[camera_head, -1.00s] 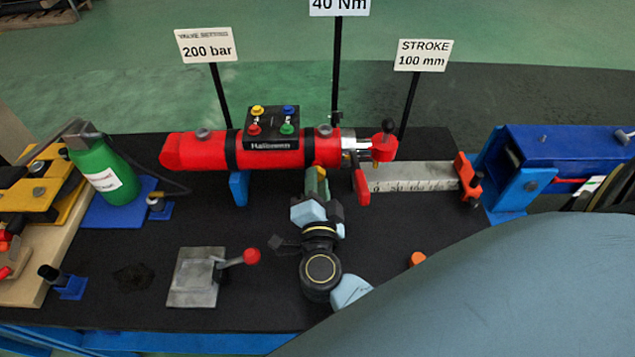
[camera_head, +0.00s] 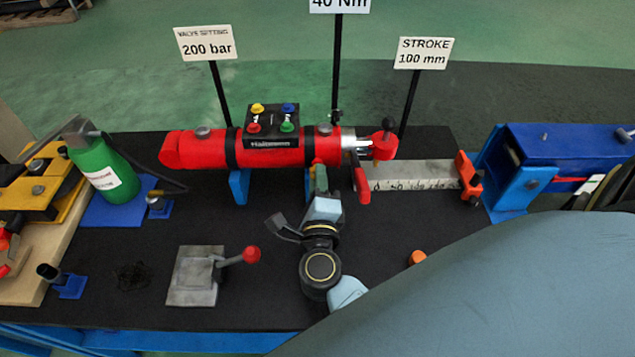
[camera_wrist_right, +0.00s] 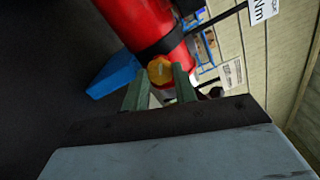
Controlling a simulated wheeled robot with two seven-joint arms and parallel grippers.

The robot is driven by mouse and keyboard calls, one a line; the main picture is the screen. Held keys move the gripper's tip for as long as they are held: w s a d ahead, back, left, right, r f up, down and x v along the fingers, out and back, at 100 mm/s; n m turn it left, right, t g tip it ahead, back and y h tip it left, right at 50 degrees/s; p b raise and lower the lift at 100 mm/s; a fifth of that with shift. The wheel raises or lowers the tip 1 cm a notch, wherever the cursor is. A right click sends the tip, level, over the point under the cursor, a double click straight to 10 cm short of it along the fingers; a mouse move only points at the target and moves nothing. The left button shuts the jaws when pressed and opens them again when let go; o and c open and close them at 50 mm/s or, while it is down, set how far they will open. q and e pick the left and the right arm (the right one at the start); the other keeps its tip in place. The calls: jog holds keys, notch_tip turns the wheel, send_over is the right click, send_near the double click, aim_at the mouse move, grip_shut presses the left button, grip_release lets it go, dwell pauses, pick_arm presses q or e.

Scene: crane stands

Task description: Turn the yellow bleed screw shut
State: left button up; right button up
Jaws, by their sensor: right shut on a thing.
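The red cylinder (camera_head: 190,150) lies across blue supports on the black bench top. The yellow bleed screw (camera_wrist_right: 159,71) shows in the right wrist view on the cylinder's side, between my fingertips. In the head view my gripper hides it. My right gripper (camera_head: 318,178) reaches up to the underside of the cylinder from the front. In the right wrist view its two green fingers (camera_wrist_right: 160,84) are closed on the screw head from both sides. My left gripper is not in view.
A black box (camera_head: 272,138) with coloured buttons sits on the cylinder. A red lever (camera_head: 361,184) hangs close to the right of my gripper. A red-knobbed lever on a grey plate (camera_head: 190,285) stands front left. A green bottle (camera_head: 100,170) stands at left.

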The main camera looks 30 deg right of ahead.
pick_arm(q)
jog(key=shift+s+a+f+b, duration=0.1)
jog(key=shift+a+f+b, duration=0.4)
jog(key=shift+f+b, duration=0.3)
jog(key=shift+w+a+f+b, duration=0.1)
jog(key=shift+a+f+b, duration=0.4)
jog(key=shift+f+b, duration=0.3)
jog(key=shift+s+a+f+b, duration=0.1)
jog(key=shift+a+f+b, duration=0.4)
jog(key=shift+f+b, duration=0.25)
pick_arm(e)
jog(key=shift+m, duration=5.7)
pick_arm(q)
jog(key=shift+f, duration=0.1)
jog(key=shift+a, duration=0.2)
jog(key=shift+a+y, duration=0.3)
pick_arm(e)
jog(key=shift+m, duration=0.3)
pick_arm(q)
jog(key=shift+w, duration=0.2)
